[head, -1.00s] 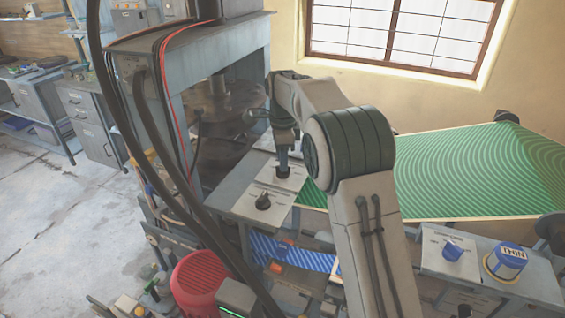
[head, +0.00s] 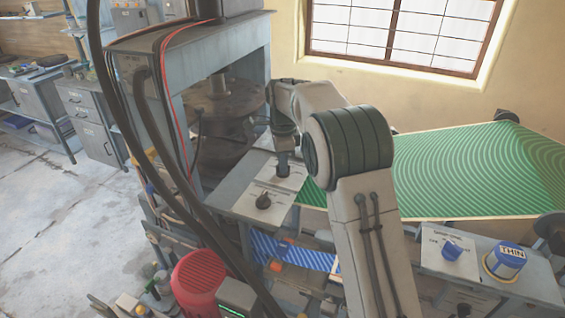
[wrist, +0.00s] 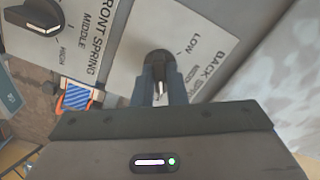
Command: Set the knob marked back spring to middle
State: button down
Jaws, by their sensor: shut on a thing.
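The back spring knob (wrist: 158,60) is dark and round and sits on a pale plate (wrist: 203,25). The plate reads "BACK SPRING", with "LOW" and another partly covered word beside it. My gripper (wrist: 162,88) is shut on this knob, one finger on each side. A white pointer mark shows between the fingers, toward the bottom of the wrist view. Which setting it marks is hard to tell. In the head view my gripper (head: 283,162) points down onto the same plate, and the knob is mostly hidden under it.
The front spring knob (wrist: 35,14) is close by on its own plate; it also shows in the head view (head: 263,201). The press frame (head: 190,50) stands behind to the left. A green patterned bed (head: 470,170) lies to the right, with blue knobs (head: 505,262) in front.

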jog(key=n+p, duration=0.1)
jog(key=n, duration=0.4)
jog(key=shift+n, duration=0.4)
jog(key=n, duration=0.5)
jog(key=shift+n, duration=0.3)
dwell(0.3)
jog(key=c, duration=1.5)
grip_release()
jog(key=shift+o, duration=0.2)
jog(key=shift+r, duration=0.1)
notch_tip(320, 180, up, 14)
